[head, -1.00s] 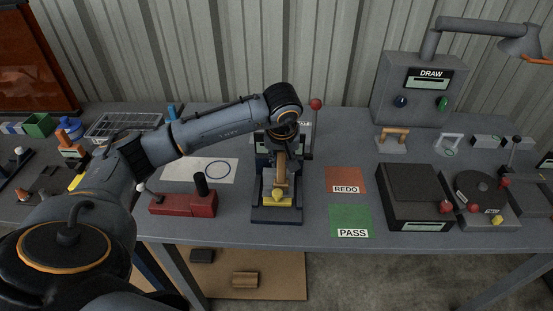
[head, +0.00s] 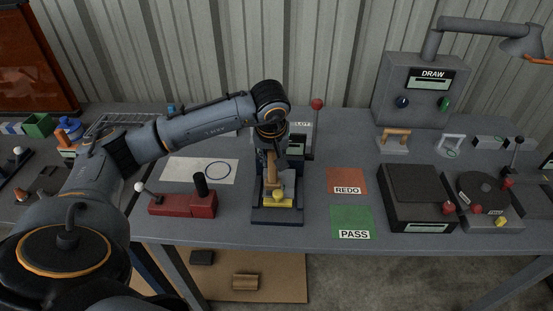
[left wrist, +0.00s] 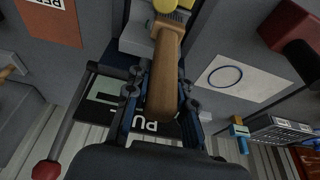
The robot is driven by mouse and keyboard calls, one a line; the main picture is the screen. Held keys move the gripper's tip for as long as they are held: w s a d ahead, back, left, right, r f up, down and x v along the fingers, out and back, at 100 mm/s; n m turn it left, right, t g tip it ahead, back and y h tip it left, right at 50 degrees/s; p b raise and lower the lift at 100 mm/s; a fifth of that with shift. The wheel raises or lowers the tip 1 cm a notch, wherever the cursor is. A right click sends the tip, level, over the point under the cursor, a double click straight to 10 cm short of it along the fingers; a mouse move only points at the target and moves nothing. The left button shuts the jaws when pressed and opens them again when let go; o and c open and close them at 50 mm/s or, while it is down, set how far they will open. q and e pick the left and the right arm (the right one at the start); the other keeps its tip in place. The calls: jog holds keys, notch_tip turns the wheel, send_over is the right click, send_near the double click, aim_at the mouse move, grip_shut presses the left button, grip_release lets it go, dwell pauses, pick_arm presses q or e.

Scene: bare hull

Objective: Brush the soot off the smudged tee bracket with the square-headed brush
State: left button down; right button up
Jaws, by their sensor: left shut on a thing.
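My left gripper (head: 271,150) is shut on the wooden handle of a brush (head: 272,172). In the left wrist view the handle (left wrist: 166,65) runs between the fingers (left wrist: 160,88), with the brush head at its far end. A yellow piece, which looks like the tee bracket (head: 279,200), sits in the dark blue-grey stand (head: 278,218) below the brush. It shows partly at the top of the left wrist view (left wrist: 165,5). The brush head is at or just above it; I cannot tell whether they touch. Soot is too small to make out. My right gripper is out of view.
A red block with a lever and a black knob (head: 185,206) stands left of the stand. To the right lie the REDO mat (head: 346,180) and the PASS mat (head: 350,221), both empty, then a dark box (head: 415,190). A panel marked DRAW (head: 420,90) stands behind.

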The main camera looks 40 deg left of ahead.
pick_arm(q)
jog(key=shift+w+d, duration=0.1)
jog(key=shift+d, duration=0.05)
jog(key=shift+w+d+b, duration=0.3)
jog(key=shift+d+b, duration=0.2)
jog(key=shift+d, duration=0.05)
dwell(0.7)
notch_tip(320, 180, up, 8)
jog(key=p, duration=0.4)
jog(key=shift+p, duration=0.35)
dwell(0.5)
